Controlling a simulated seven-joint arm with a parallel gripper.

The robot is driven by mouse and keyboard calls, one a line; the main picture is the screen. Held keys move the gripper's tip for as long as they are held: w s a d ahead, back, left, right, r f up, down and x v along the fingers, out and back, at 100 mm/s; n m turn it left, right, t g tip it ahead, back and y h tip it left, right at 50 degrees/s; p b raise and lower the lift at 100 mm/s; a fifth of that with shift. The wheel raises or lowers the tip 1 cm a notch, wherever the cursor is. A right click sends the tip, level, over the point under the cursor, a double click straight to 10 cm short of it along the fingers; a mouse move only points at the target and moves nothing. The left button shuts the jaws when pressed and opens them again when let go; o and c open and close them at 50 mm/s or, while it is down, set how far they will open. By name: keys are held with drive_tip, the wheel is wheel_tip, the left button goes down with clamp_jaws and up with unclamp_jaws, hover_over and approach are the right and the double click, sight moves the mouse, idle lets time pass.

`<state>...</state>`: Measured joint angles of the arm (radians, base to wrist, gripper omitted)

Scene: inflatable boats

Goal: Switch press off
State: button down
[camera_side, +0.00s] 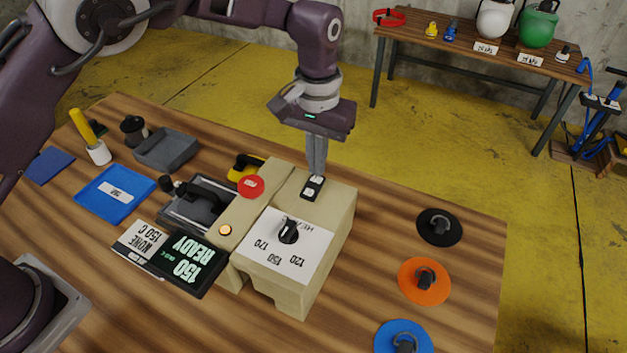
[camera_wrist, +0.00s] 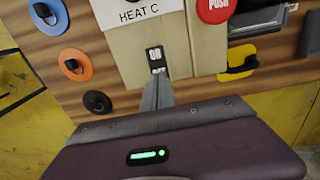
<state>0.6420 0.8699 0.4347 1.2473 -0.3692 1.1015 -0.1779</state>
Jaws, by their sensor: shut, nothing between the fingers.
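The press (camera_side: 340,215) is a beige box on the wooden table. Its black rocker switch (camera_side: 313,188) sits on the top near the back, and in the wrist view the switch (camera_wrist: 156,56) shows an upper label that reads like "ON" and a lower one partly hidden by my fingertips. My gripper (camera_side: 316,172) is shut and empty, pointing down with its tips at the switch's back end. In the wrist view my gripper (camera_wrist: 157,80) overlaps the lower half of the switch; I cannot tell whether it touches. The display (camera_side: 185,262) reads "150 READY".
A red push button (camera_side: 251,187) and a heat dial (camera_side: 289,232) are on the press. Black (camera_side: 440,228), orange (camera_side: 424,281) and blue (camera_side: 403,338) discs with handles lie at right. A blue tray (camera_side: 113,194) and grey tray (camera_side: 166,150) lie at left.

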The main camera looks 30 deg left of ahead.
drive_tip(key=shift+f, duration=1)
drive_tip(key=shift+r, duration=3.5)
drive_tip(key=s+a+r+t+h, duration=0.2)
drive_tip(key=s+a+r, duration=1)
drive_tip(key=a+r, duration=0.25)
drive_tip(key=s+a+f+t+y, duration=0.1)
drive_tip(key=s+a, duration=0.2)
drive_tip(key=s, duration=0.5)
drive_tip(key=s+a+f+t+y, duration=0.1)
drive_tip(key=s+a+f+t, duration=0.1)
drive_tip(key=s, duration=0.7)
drive_tip(key=shift+s+a+t, duration=0.2)
drive_tip(key=shift+a+t, duration=0.1)
drive_tip(key=shift+a, duration=0.15)
